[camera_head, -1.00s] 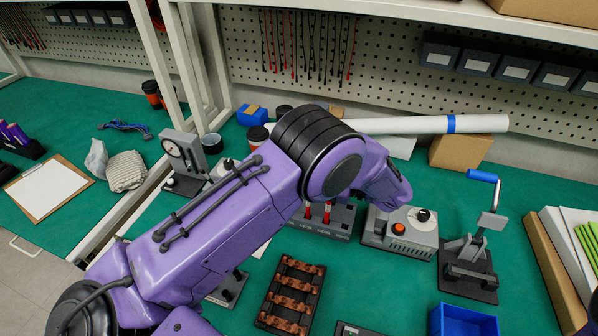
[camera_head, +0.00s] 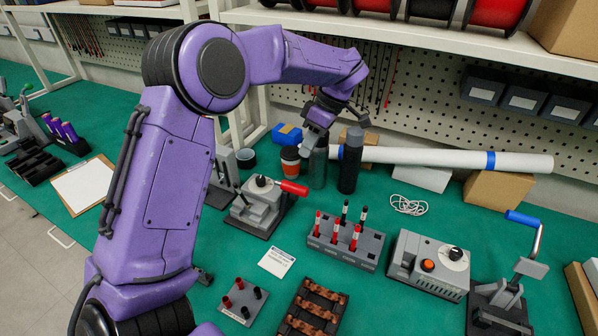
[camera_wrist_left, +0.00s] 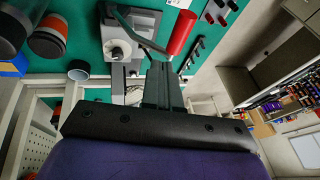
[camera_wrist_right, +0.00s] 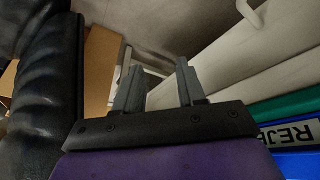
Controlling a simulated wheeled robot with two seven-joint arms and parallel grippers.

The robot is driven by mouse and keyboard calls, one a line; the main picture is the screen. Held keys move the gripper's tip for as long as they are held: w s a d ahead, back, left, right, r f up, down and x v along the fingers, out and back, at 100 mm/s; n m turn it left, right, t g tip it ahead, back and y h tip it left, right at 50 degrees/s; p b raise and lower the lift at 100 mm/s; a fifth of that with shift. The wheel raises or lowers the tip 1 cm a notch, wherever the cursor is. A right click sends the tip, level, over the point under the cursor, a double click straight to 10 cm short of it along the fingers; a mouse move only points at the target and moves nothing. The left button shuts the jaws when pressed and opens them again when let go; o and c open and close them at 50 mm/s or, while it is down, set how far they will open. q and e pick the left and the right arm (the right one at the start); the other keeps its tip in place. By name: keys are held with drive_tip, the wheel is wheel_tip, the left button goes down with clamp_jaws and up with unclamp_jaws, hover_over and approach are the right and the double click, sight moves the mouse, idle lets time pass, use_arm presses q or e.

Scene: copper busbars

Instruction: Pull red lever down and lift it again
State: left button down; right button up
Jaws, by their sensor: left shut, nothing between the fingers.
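The red lever handle (camera_head: 293,187) sticks out to the right from a grey device (camera_head: 257,208) with a black knob, lying nearly level. My left gripper (camera_head: 312,140) is above and behind the handle, near the bottles, pointing down and apart from it. In the left wrist view the red handle (camera_wrist_left: 181,32) and its metal arm show just beyond the closed, empty fingers (camera_wrist_left: 160,68). The grey device (camera_wrist_left: 118,42) is beside them. My right gripper shows only in its wrist view (camera_wrist_right: 158,72), with its fingers apart and nothing between them.
Grey and black bottles (camera_head: 351,162) and an orange-banded cup (camera_head: 290,162) stand behind the device. A probe block (camera_head: 345,246) and a control box (camera_head: 430,265) are to the right. A white card (camera_head: 276,262) lies in front. Boxes and white panels surround my right gripper.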

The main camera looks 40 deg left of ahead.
use_arm(q)
drive_tip(key=s+f, duration=0.3)
drive_tip(key=f, duration=0.2)
drive_tip(key=shift+s+d+f+p, duration=0.15)
drive_tip(key=shift+f+p, duration=0.1)
drive_tip(key=shift+p, duration=0.05)
use_arm(e)
drive_tip(key=shift+d+r, duration=0.1)
drive_tip(key=shift+r, duration=0.15)
